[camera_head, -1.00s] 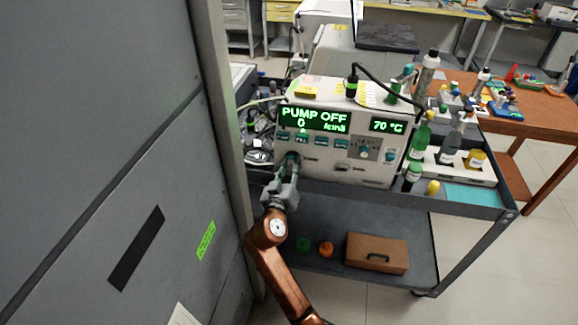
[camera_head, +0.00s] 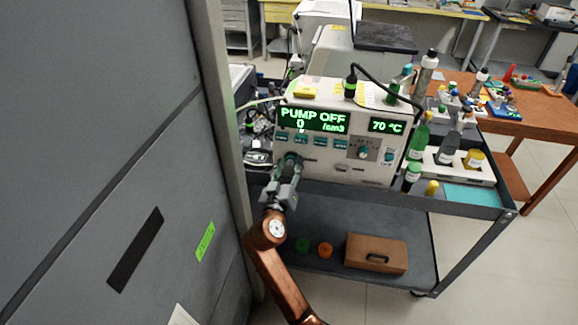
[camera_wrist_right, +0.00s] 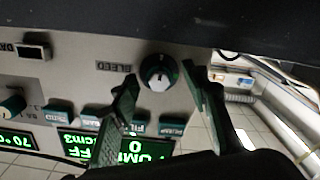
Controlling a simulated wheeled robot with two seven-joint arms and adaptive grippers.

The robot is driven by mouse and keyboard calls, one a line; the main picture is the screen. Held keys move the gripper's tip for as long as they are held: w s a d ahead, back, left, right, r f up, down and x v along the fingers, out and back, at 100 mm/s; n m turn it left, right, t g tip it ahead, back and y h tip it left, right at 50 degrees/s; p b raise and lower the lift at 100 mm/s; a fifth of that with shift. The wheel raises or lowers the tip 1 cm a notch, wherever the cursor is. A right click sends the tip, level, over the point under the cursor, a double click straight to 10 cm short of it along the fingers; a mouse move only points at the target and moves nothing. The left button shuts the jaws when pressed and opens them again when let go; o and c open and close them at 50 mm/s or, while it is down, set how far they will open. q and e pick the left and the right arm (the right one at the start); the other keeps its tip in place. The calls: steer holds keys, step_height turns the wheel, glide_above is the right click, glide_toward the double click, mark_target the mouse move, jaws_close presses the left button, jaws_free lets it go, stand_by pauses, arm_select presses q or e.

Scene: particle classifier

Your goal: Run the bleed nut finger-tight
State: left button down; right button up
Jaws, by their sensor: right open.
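The bleed nut (camera_wrist_right: 158,72) is a dark round knob with a pale face on the pump unit's front panel. It sits beside the word BLEED, which reads upside down in the right wrist view. My right gripper (camera_wrist_right: 160,76) is open, with one green-grey finger on each side of the nut. I cannot tell whether either finger touches it. In the head view my right gripper (camera_head: 291,162) is at the lower left of the panel and mostly hides the nut. My left gripper is not in view.
The pump unit (camera_head: 336,163) reads PUMP OFF, 0 and 70 °C, and stands on a grey cart (camera_head: 480,207). Buttons (camera_head: 300,139) are just above the gripper. A tall grey cabinet (camera_head: 110,120) stands close on the left. Bottles are to the right; a brown case (camera_head: 376,253) is below.

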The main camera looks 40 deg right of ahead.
steer(key=v, duration=0.7)
steer(key=shift+s+a, duration=0.15)
steer(key=shift+a, duration=0.05)
